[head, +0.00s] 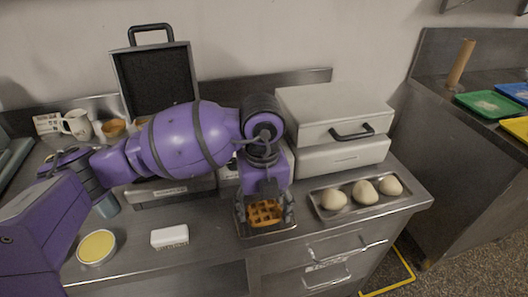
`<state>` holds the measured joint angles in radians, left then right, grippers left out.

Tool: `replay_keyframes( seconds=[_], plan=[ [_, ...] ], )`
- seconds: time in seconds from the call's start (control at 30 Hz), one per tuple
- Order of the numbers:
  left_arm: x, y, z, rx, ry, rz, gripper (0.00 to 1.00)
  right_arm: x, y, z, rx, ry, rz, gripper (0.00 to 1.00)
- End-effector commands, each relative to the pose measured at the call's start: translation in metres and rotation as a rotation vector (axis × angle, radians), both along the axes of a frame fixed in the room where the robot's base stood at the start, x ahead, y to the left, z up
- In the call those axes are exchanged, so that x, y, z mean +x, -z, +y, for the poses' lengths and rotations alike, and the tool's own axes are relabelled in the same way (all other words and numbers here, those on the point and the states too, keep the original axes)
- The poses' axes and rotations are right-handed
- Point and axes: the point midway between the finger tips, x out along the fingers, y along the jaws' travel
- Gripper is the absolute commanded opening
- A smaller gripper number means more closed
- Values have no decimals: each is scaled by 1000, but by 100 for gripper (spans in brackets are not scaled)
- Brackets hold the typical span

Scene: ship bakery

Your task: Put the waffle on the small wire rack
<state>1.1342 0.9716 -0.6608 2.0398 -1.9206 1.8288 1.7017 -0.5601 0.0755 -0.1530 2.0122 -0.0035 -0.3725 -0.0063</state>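The golden-brown waffle (264,213) lies within the outline of the small wire rack (262,235) near the counter's front edge. My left gripper (267,192) comes down from above, directly over the waffle's far side. Its fingertips are dark and partly hidden by the wrist, so I cannot tell whether they are open, or whether they touch the waffle. Whether the waffle rests fully on the rack is also hard to see. My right gripper is not in view.
An open waffle iron (155,85) stands behind my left arm. A steel appliance (336,122) stands behind right. A tray (340,213) of dough balls is right of the rack. A white block (169,236) and a round yellow-filled tin (97,247) lie left.

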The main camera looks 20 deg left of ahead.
Motion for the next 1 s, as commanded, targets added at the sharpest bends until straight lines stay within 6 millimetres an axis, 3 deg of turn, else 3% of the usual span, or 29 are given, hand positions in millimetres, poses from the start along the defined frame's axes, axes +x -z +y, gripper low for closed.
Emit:
replay_keyframes(
  seconds=[0.1,0.4,0.53,1.0],
  plan=[
    [0,-1,0,1,0,-1,81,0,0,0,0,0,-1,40],
    [0,-2,0,0,0,-2,81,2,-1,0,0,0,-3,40],
    [1,-11,0,1,0,-4,81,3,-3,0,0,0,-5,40],
    [1,-104,0,0,0,-5,81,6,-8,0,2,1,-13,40]
  ],
)
